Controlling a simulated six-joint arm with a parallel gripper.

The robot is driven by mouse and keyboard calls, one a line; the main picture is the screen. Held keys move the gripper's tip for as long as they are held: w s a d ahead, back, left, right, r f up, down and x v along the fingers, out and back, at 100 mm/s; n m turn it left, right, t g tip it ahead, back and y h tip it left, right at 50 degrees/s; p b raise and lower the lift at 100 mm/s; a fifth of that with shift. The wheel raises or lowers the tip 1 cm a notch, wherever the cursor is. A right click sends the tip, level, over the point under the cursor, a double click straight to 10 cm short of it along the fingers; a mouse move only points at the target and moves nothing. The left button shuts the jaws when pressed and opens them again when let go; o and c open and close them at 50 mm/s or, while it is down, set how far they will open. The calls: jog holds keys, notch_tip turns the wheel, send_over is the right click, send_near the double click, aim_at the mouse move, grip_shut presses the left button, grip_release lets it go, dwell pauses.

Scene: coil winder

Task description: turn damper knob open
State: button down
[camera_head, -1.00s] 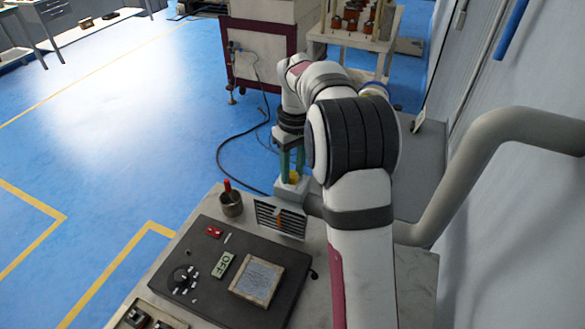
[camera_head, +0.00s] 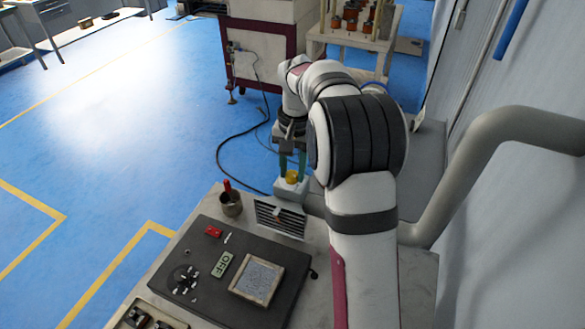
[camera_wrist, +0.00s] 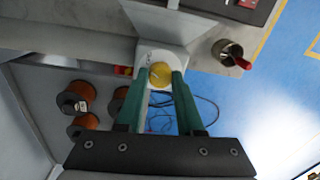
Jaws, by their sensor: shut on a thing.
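The damper knob (camera_head: 292,176) is a small round yellow knob on a pale grey box at the end of a duct, beyond the louvred grille. In the wrist view the knob (camera_wrist: 160,75) lies on a white round face, between two green fingers. My gripper (camera_head: 292,163) points down over the knob and is shut on it. In the wrist view the fingertips of my gripper (camera_wrist: 163,74) flank the knob on both sides.
A metal cup (camera_head: 231,207) with a red-handled tool stands left of the grille. A dark control panel (camera_head: 228,262) with an "OFF" display lies in front. A large grey pipe (camera_head: 480,150) bends along the right wall. Several copper spools (camera_wrist: 77,96) show in the wrist view.

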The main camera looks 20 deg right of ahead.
aim_at(295, 175)
jog(key=shift+m, duration=1.6)
jog(key=c, duration=0.5)
grip_release()
jog(key=shift+c, duration=0.2)
notch_tip(295, 175, up, 16)
jog(key=shift+s+d, duration=0.2)
jog(key=shift+s, duration=0.1)
jog(key=shift+f, duration=0.1)
